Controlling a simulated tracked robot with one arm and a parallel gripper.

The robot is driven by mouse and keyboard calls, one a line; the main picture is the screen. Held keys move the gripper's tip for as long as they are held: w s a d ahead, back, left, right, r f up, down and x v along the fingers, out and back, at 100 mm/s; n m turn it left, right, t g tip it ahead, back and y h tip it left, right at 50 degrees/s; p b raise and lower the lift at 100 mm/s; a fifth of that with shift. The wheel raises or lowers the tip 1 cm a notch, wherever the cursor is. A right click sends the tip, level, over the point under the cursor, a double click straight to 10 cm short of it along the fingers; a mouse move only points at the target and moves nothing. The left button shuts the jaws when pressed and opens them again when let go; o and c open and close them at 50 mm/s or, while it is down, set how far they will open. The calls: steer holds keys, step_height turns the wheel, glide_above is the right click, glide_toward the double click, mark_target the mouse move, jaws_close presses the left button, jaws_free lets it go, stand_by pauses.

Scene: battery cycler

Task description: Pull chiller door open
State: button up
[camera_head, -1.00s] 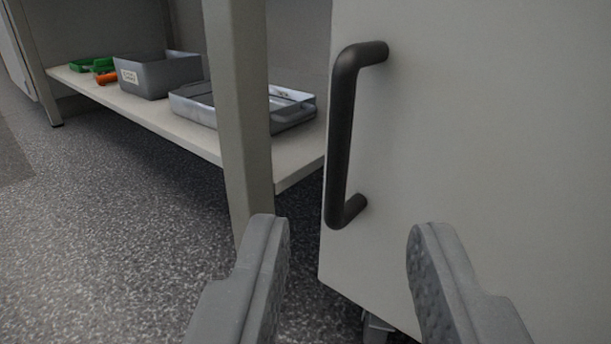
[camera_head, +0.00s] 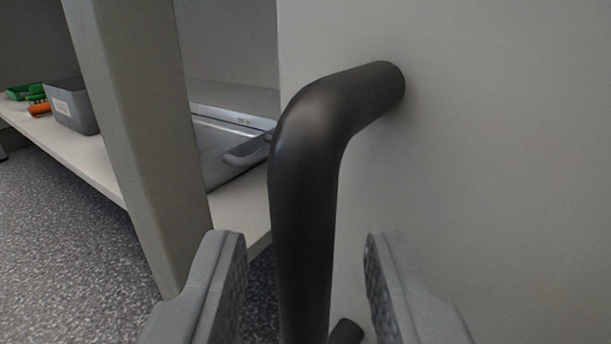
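The chiller door (camera_head: 480,140) is a flat pale grey panel filling the right side of the view. Its dark bar handle (camera_head: 305,200) stands off the door, upright, with its top bend and upper mount in full view. The lower end of the handle shows only partly at the bottom edge. My gripper (camera_head: 307,250) is open, with one finger left of the handle bar and the other right of it, near the door face. Gaps show between the bar and both fingers.
A grey table leg (camera_head: 140,130) stands close left of the handle. Behind it, a low shelf (camera_head: 85,160) holds a grey bin (camera_head: 72,105), a clear-sided tray (camera_head: 225,145) and green and orange items (camera_head: 35,98). Speckled floor lies open at lower left.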

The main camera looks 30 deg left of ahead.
steer(key=shift+x, duration=0.95)
jaws_close()
